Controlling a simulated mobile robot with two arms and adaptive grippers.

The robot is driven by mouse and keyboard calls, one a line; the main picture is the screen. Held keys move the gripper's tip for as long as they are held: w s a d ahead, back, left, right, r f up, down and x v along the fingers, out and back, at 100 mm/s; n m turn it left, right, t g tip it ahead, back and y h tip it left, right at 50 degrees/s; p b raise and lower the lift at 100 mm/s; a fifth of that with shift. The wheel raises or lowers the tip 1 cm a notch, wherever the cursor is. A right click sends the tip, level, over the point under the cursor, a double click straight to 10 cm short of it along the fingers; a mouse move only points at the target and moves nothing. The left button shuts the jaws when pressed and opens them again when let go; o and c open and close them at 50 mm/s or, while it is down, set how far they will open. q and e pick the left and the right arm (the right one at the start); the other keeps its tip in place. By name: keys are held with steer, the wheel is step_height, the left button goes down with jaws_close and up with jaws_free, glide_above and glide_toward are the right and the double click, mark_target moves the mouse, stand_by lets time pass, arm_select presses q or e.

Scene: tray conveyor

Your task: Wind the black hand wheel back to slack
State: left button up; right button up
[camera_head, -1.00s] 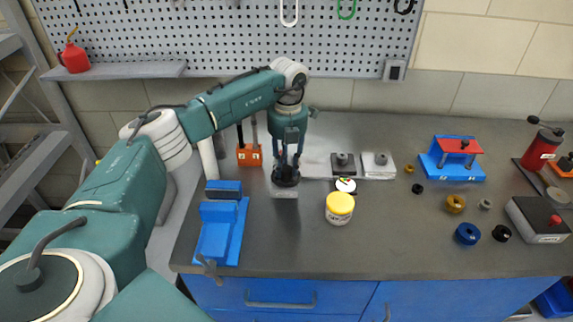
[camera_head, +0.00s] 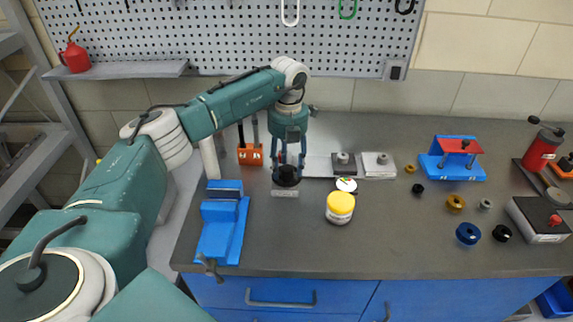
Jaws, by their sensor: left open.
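The black hand wheel (camera_head: 287,176) sits on a small light metal base (camera_head: 285,193) on the grey bench, left of the yellow-lidded jar. My left gripper (camera_head: 287,168) reaches down over the wheel from above. Its fingers are open, one on each side of the wheel. I cannot tell whether they touch it. My gripper hides part of the wheel's far side. My right gripper is not in view.
A blue vise (camera_head: 222,228) stands at the left, and a jar with a yellow lid (camera_head: 340,205) at the right. An orange tool holder (camera_head: 250,155) is behind left. The front bench middle is clear.

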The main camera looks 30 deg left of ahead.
mark_target(287, 169)
arm_select(q)
step_height(287, 169, up, 12)
stand_by(0.4)
steer(key=shift+d+f, duration=0.1)
stand_by(0.4)
